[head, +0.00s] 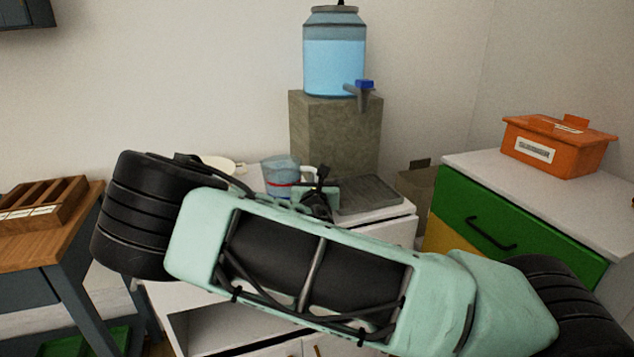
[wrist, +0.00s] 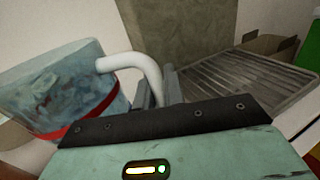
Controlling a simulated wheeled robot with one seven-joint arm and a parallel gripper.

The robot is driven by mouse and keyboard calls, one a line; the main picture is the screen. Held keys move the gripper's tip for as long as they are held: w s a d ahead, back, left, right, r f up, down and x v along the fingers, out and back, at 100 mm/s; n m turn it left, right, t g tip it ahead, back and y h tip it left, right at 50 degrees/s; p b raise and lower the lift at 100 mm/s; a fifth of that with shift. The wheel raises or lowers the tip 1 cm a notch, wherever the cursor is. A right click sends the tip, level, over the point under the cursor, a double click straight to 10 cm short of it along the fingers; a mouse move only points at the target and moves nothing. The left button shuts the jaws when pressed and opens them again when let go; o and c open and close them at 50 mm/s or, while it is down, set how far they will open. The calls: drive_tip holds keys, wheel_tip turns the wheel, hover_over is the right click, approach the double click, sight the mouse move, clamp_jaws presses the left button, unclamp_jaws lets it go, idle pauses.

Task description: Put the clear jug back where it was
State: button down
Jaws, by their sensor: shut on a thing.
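The clear jug (head: 280,178) has a bluish body, a red band near its base and a white handle. In the head view it is over the white cabinet's top (head: 398,208), left of the stone block. It fills the left of the wrist view (wrist: 62,92). My gripper (head: 318,186) is shut on the jug's white handle, and its fingers (wrist: 158,92) show on the handle's lower end. My arm hides the jug's lower edge in the head view, so I cannot tell whether it touches the cabinet.
A dispenser (head: 334,66) with a blue tap stands on the stone block (head: 336,134). A grey ribbed tray (head: 368,195) lies right of my gripper. A pale plate (head: 222,164) is behind my arm. An orange box (head: 556,148) sits on the green-drawered cabinet (head: 470,222) at right.

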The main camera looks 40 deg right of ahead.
drive_tip(key=shift+f, duration=0.1)
drive_tip(key=c, duration=1.5)
unclamp_jaws()
drive_tip(key=shift+r, duration=0.2)
drive_tip(key=v, duration=1.2)
drive_tip(key=shift+a, duration=0.1)
